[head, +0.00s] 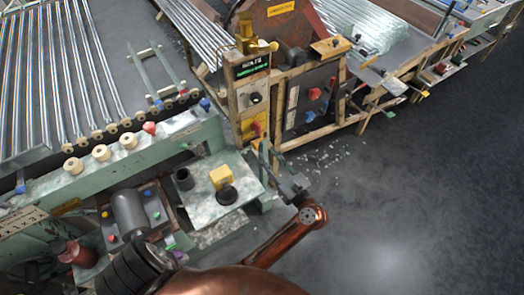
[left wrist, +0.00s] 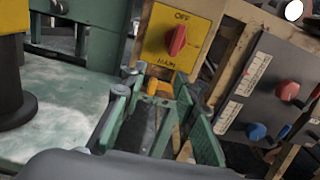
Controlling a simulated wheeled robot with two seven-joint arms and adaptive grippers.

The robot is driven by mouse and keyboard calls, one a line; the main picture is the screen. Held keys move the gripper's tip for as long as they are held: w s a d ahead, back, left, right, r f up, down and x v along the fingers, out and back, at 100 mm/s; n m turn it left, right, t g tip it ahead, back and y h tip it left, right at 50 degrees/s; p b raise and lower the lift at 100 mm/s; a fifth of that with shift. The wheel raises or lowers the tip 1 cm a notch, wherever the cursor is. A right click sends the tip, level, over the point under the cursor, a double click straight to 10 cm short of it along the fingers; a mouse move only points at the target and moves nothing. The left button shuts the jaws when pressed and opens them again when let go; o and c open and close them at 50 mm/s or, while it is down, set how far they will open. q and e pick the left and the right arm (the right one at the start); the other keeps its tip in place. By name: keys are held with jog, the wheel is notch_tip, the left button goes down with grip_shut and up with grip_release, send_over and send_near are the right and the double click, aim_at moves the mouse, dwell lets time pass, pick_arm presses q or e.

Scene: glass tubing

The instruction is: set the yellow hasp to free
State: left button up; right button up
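A small yellow-orange piece (left wrist: 158,87), which looks like the yellow hasp, sits just below a yellow switch plate (left wrist: 180,38) marked OFF and MAIN with a red knob. In the head view the same plate (head: 253,128) is on the wooden-framed cabinet; the hasp cannot be made out there. My left gripper (left wrist: 160,84) is open, its green fingers apart and pointing at the small yellow piece, which shows between the tips. I cannot tell whether they touch it. In the head view this gripper (head: 268,155) is in front of the cabinet. My right gripper is not in view.
A dark panel (left wrist: 268,98) with red and blue knobs is right of the fingers. A pale green stand (head: 245,165) with a yellow box (head: 221,177) and a black-based post is left of the gripper. Glass tubes (head: 60,70) lie at upper left. Open floor (head: 430,190) is to the right.

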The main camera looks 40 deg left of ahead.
pick_arm(q)
jog(key=b, duration=0.2)
send_near(257, 148)
jog(key=b+x, duration=0.1)
jog(key=x, duration=0.7)
jog(key=shift+w+a+b, duration=0.2)
jog(key=shift+a+b, duration=0.15)
jog(key=shift+a, duration=0.05)
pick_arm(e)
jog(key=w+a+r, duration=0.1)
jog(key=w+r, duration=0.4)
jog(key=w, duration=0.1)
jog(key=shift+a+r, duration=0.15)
pick_arm(q)
grip_shut()
